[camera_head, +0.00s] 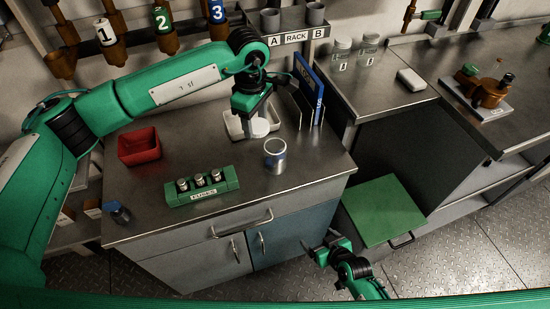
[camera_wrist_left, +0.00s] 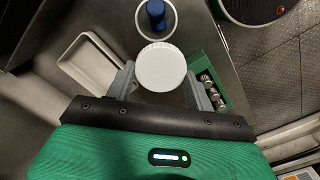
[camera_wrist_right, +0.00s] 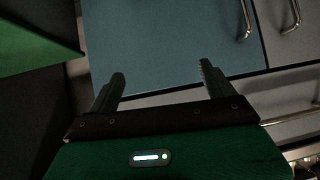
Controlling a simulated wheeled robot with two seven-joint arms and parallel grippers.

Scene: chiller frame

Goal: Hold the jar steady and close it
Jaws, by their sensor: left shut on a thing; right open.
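An open, clear jar (camera_head: 275,156) stands upright on the metal counter near its front right. In the left wrist view its round mouth (camera_wrist_left: 173,31) shows from above, with a blue thing (camera_wrist_left: 156,12) inside. My left gripper (camera_head: 255,117) is shut on a white round lid (camera_head: 261,128). The lid is held flat between the fingers in the left wrist view (camera_wrist_left: 161,68), apart from the jar and behind it. My right gripper (camera_head: 327,249) is open and empty, low in front of the cabinet. Its two fingers point at the blue door in the right wrist view (camera_wrist_right: 160,82).
A white tray (camera_head: 231,127) lies behind the lid. A red bin (camera_head: 139,147) and a green block with several metal cylinders (camera_head: 203,195) stand left of the jar. A blue binder (camera_head: 312,91) stands in a rack at right.

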